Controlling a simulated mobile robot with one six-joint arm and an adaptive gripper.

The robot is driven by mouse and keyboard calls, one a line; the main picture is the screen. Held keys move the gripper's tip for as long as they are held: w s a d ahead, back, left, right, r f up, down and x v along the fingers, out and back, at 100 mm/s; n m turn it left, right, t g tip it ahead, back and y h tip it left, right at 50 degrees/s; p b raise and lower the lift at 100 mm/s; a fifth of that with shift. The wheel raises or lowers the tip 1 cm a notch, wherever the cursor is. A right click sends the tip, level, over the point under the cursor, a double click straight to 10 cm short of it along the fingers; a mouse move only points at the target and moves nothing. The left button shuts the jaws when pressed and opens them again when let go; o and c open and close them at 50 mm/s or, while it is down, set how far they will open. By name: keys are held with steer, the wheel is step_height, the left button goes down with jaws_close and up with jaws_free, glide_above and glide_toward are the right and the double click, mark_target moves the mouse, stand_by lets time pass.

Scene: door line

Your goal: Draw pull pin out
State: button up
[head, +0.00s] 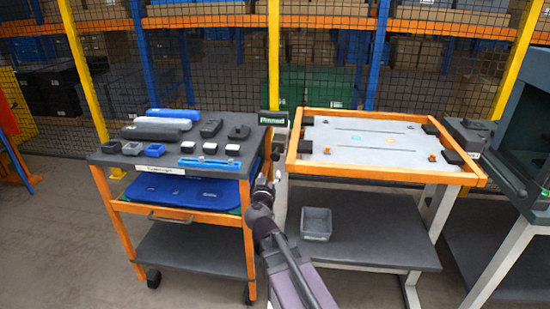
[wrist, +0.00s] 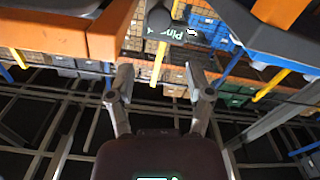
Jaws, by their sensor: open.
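A dark sign reading "Pinned" (head: 273,118) stands at the gap between the orange-framed trolley (head: 182,204) and the orange-rimmed table (head: 375,174). In the wrist view the sign (wrist: 186,38) shows in part near the top. Beside it a dark round knob (wrist: 158,19) shows, probably the pull pin's end; its shaft cannot be made out. My gripper (head: 264,183) is in that gap in the head view, below the sign. In the wrist view my gripper (wrist: 160,77) has its two fingers wide apart with nothing between them. The knob lies beyond the fingertips, apart from them.
Orange frame parts (wrist: 108,32) are close at the upper left of the wrist view. The trolley top holds several dark, blue and white items. A grey bin (head: 316,224) stands on the table's lower shelf. A green machine (head: 525,130) is at the right. Mesh fencing is behind.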

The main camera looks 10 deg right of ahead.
mark_target(275, 158)
steer(key=x, duration=1.2)
steer(key=shift+w+d, duration=0.15)
steer(key=shift+w, duration=0.15)
jaws_close()
steer(key=shift+v, duration=1.7)
steer(key=shift+f, duration=0.1)
jaws_free()
steer(key=shift+s, duration=0.15)
steer(key=v, duration=1.2)
